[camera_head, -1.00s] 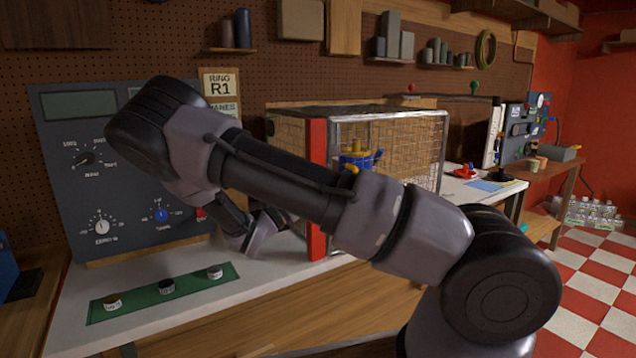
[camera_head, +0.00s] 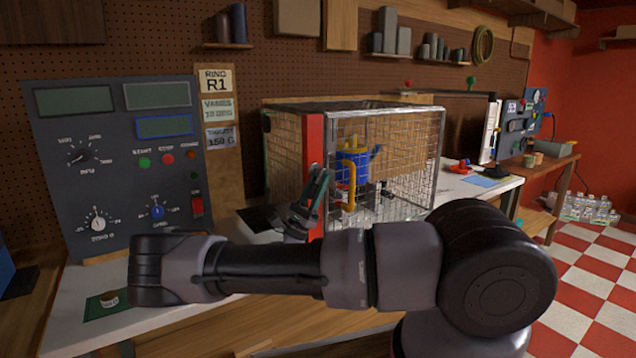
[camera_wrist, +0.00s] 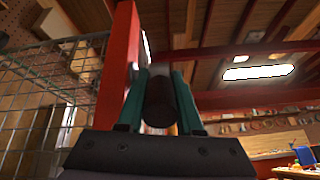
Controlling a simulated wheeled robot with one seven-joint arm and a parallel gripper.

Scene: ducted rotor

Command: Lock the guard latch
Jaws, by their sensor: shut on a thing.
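The guard is a wire mesh cage (camera_head: 410,150) on the bench with a red upright post (camera_head: 314,135) at its front left corner. In the wrist view my gripper (camera_wrist: 160,80) is shut on a dark rounded piece (camera_wrist: 158,108), which looks like the latch handle. The red post (camera_wrist: 118,70) stands close on the left there. The latch's pivot and catch are hidden.
A blue pot-shaped unit (camera_head: 353,165) is inside the cage. A control panel (camera_head: 120,180) with dials stands at the left. A green strip (camera_head: 95,308) with a small knob on it lies on the bench, partly behind my arm. Mesh (camera_wrist: 40,100) fills the wrist view's left.

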